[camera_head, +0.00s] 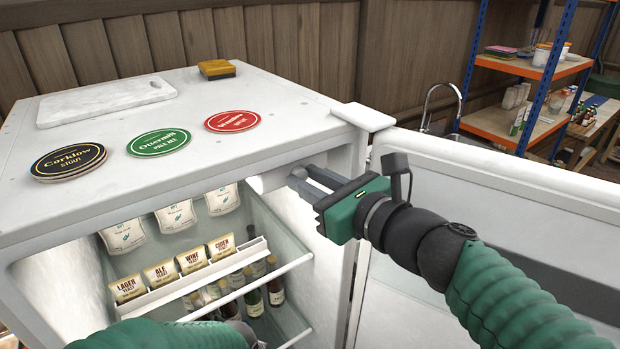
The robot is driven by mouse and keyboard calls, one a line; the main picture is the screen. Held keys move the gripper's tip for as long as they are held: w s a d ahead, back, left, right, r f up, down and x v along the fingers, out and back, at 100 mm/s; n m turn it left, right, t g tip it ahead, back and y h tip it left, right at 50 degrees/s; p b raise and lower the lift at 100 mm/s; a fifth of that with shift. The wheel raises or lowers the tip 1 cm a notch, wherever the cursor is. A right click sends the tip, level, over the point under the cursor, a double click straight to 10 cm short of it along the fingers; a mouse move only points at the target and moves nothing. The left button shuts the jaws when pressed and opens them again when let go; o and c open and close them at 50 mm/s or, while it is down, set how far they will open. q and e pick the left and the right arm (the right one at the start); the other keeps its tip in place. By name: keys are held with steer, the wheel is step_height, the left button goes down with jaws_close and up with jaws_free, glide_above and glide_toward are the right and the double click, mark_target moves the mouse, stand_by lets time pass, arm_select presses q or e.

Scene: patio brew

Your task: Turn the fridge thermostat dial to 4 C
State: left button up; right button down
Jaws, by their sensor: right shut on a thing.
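The white fridge (300,95) stands open, its door (500,190) swung out to the right. A pale thermostat housing (263,182) sits high inside, by the right wall. My right gripper (300,184) reaches in from the right and is shut at this housing, on what appears to be the dial. The fingers and the housing's edge hide the dial face, so I cannot read its setting. My left arm's green sleeve shows at the bottom edge; its gripper jaws are not visible.
Yeast packets stand in a white rack (205,276) above several bottles (275,290). Silvery pouches (176,216) hang under the fridge top. The fridge's right wall and open door flank my right arm.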

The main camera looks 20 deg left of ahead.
steer(key=shift+f, duration=0.15)
stand_by(0.3)
steer(key=c, duration=1.5)
jaws_free()
steer(key=shift+o, duration=0.3)
steer(key=shift+w+a, duration=0.1)
steer(key=shift+w, duration=0.05)
